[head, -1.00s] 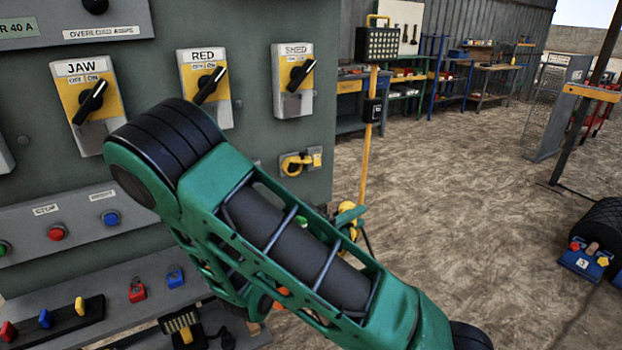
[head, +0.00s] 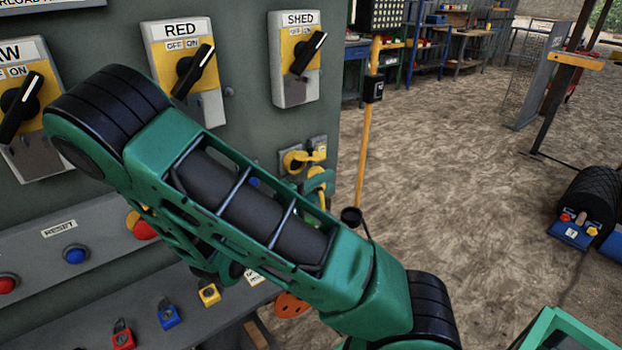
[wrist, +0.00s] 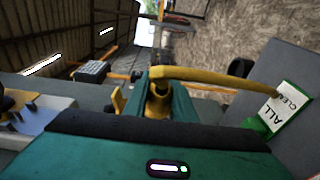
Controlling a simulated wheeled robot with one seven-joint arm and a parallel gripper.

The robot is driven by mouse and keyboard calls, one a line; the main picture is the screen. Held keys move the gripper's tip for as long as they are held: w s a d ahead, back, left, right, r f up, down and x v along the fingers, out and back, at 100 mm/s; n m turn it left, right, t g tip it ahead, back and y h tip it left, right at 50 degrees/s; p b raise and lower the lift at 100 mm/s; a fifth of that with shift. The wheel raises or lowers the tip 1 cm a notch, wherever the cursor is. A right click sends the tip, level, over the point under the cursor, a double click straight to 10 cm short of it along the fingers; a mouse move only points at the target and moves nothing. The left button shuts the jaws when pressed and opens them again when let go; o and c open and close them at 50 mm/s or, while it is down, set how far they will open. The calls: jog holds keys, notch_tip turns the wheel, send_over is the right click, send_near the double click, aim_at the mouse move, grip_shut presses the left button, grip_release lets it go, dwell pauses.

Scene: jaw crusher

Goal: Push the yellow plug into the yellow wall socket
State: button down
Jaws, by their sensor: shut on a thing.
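The yellow wall socket (head: 293,161) sits on the grey-green cabinet panel, below the SHED switch, in the head view. My gripper (head: 318,187) is just below and to the right of it, partly hidden by my arm. The yellow plug (wrist: 157,101) is between the green fingers of my gripper (wrist: 160,94) in the wrist view, shut on it. A thick yellow cable (wrist: 195,75) curves from it to the right. The plug appears apart from the socket, but the exact gap cannot be told.
Switches, including RED (head: 184,68) and SHED (head: 297,58), stand out from the panel. A ledge below carries padlocks, including a yellow padlock (head: 209,294). A yellow post (head: 367,130) stands right of the cabinet. Open ground lies further right. An ALL CLEAR sign (wrist: 283,107) shows in the wrist view.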

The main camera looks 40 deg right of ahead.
aim_at(309, 173)
jog(key=shift+w, duration=0.1)
dwell(0.3)
jog(key=shift+w, duration=0.15)
jog(key=shift+w+a, duration=0.1)
jog(key=shift+w, duration=2.6)
jog(key=shift+w, duration=0.15)
